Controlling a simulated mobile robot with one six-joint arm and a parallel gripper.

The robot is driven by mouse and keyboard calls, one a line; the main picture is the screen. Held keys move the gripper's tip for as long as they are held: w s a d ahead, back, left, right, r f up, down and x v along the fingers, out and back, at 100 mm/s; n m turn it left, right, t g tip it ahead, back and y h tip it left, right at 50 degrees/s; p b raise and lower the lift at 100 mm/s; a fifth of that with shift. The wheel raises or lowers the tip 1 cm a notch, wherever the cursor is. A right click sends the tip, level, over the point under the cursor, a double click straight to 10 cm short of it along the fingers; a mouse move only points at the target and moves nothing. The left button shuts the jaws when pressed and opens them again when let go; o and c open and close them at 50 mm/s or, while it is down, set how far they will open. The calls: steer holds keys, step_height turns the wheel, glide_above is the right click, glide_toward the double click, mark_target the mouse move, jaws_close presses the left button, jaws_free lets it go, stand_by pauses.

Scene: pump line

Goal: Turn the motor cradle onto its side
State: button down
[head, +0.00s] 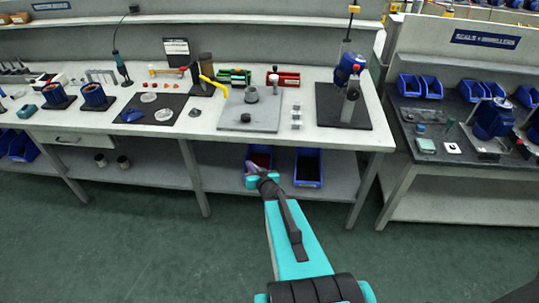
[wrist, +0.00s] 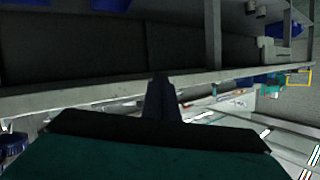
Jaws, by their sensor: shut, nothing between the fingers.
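I cannot tell for sure which thing is the motor cradle. A blue motor (head: 349,66) with a grey upright part (head: 350,104) stands upright on a black mat (head: 325,112) at the right end of the main bench; this may be it. My gripper (head: 253,168) is in front of the bench, below the worktop's front edge, left of that mat and apart from it. Its fingers are together and empty. In the wrist view the closed fingers (wrist: 160,95) point at the bench's long edge, and no motor cradle can be made out there.
Blue bins (head: 308,167) stand on the lower shelf behind my gripper. A grey plate (head: 250,118) with small parts lies on the worktop (head: 300,75). Another blue motor (head: 492,118) sits on the right bench. The green floor (head: 150,240) in front is clear.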

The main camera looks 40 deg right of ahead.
steer(key=s+a+f+g+y+b, duration=0.15)
steer(key=a+f+g, duration=0.25)
steer(key=a+f, duration=0.9)
steer(key=s+a+f+n+g+b, duration=0.1)
steer(key=s+a+f+n+g, duration=0.1)
steer(key=s+a+f+g, duration=0.5)
steer(key=s+a+f+n+g, duration=0.1)
steer(key=s+a+g, duration=0.2)
steer(key=s, duration=0.5)
steer(key=s+a+f+n+g+y, duration=0.1)
steer(key=s+a+f+g, duration=0.1)
steer(key=s, duration=0.7)
steer(key=s+a+f+n+g+y, duration=0.1)
steer(key=s+a+g, duration=0.3)
steer(key=s, duration=0.4)
steer(key=shift+s+a+f+n+b, duration=0.3)
steer(key=shift+s+a+f+n, duration=0.1)
steer(key=shift+a+f, duration=0.25)
